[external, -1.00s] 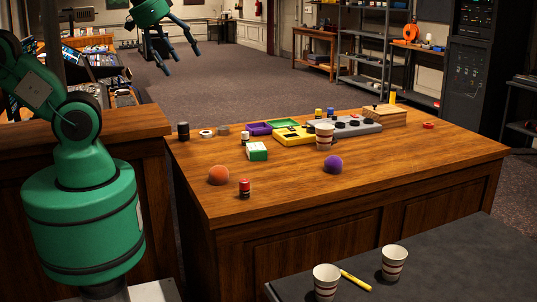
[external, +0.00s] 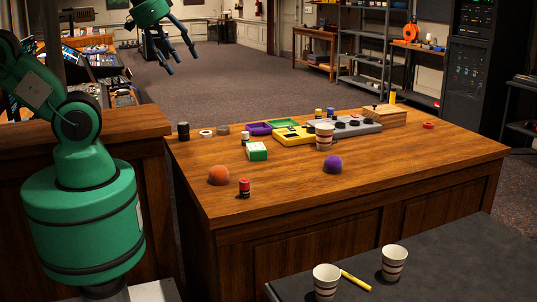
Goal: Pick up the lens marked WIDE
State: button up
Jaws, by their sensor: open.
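No marking WIDE can be read on anything here, so I cannot tell which thing is that lens. Several small cylinders that could be lenses stand on the wooden desk (external: 400,165): a black one (external: 183,131) at the far left corner, a red and black one (external: 244,187) near the front left, and a small white-topped one (external: 245,138) behind the green and white box. A yellow-topped one (external: 318,113) and a blue one (external: 330,113) stand behind the paper cup. My gripper (external: 181,62) hangs at the top left, open and empty, well above and apart from the desk.
An orange ball (external: 218,175), a purple ball (external: 332,164), a green and white box (external: 257,151), a striped cup (external: 324,136) and a grey panel (external: 355,127) are on the desk. A dark table (external: 440,268) in front holds two cups. The desk's right front is clear.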

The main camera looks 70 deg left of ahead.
jog(key=w+a+n+g+y+p, duration=0.1)
jog(key=w+a+n+g, duration=0.1)
jog(key=w+a, duration=0.8)
jog(key=n+g+h+p, duration=0.1)
jog(key=n+g+p, duration=0.25)
jog(key=n, duration=0.25)
send_over(184, 123)
jog(key=b, duration=0.1)
notch_tip(184, 123, down, 23)
jog(key=shift+s+d+f, duration=0.1)
jog(key=shift+f, duration=0.1)
jog(key=shift+f+b, duration=0.75)
jog(key=shift+f, duration=3.55)
